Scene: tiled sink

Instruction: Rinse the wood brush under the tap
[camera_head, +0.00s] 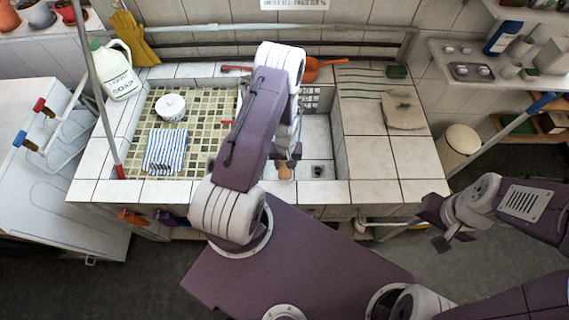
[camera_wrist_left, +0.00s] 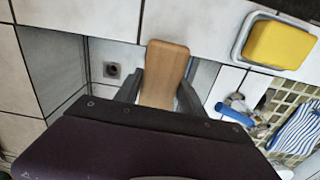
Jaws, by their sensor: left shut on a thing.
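The wood brush (camera_head: 285,170) is a light brown block at the sink's front part, just left of the drain. In the left wrist view the wood brush (camera_wrist_left: 165,70) sits between the two grey fingers of my left gripper (camera_wrist_left: 160,95), which is shut on it. In the head view my left gripper (camera_head: 288,155) is partly hidden by its own arm and is over the sink basin (camera_head: 316,140). I cannot make out the tap; my left arm covers the back of the sink. My right gripper (camera_head: 440,228) hangs at the right, away from the counter; its jaw opening is unclear.
The drain (camera_head: 318,171) is right of the brush. A striped cloth (camera_head: 166,152) and white lidded pot (camera_head: 171,107) lie on the left mosaic surface. A yellow sponge (camera_wrist_left: 280,43) sits in a white dish. The right tiled counter (camera_head: 375,160) is clear in front.

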